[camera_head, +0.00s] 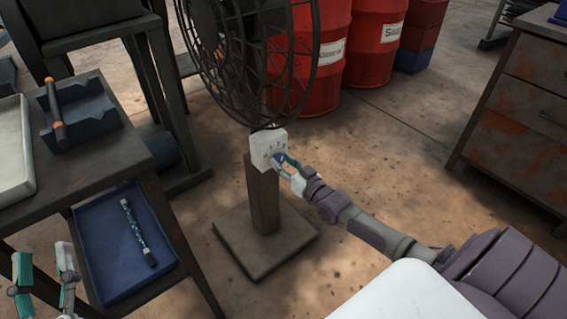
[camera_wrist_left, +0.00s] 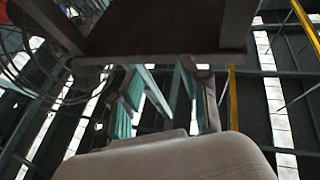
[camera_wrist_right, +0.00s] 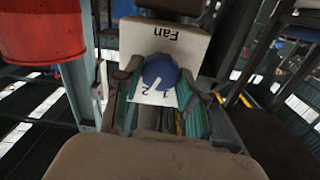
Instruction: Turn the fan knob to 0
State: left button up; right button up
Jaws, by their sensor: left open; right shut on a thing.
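The fan (camera_head: 245,50) stands on a post, with a white control plate (camera_head: 266,146) on its front. The blue fan knob (camera_wrist_right: 159,71) sits on the plate in the right wrist view, below the upside-down word "Fan". Its white pointer line slants to the lower left in that view; the digits 1 and 2 show beside it, and I cannot make out a 0. My right gripper (camera_head: 288,168) is shut on the knob, one finger at each side. My left gripper (camera_head: 44,281) is open and empty, low at the left, beside the table.
A dark table (camera_head: 95,168) at the left holds a tool box (camera_head: 85,115) and a white tray (camera_head: 14,150); a blue tray (camera_head: 108,262) is below. Red barrels (camera_head: 375,42) stand behind the fan. A rusty cabinet (camera_head: 520,105) is at the right. The floor between is clear.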

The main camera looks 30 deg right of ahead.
pick_arm(q)
notch_tip(320, 180, down, 11)
jog(key=a+g+y+p, duration=0.2)
jog(key=g+y+p, duration=0.1)
jog(key=g, duration=0.4)
pick_arm(e)
jog(key=n, duration=0.4)
jog(key=shift+r, duration=0.15)
jog(key=n+p, duration=0.2)
jog(key=n, duration=0.4)
jog(key=shift+a+n, duration=0.1)
jog(key=shift+n, duration=0.2)
jog(key=shift+f+n, duration=0.2)
jog(key=shift+n, duration=1.7)
pick_arm(q)
jog(key=s+a+f+g+y, duration=0.1)
jog(key=s+a+f+g, duration=0.2)
jog(key=s+f+g, duration=0.4)
jog(key=shift+s+f+n+y, duration=0.15)
jog(key=shift+f+n+y, duration=0.25)
jog(key=shift+f, duration=0.45)
pick_arm(e)
jog(key=shift+n, duration=0.8)
jog(key=o, duration=1.1)
jog(key=shift+o, duration=0.2)
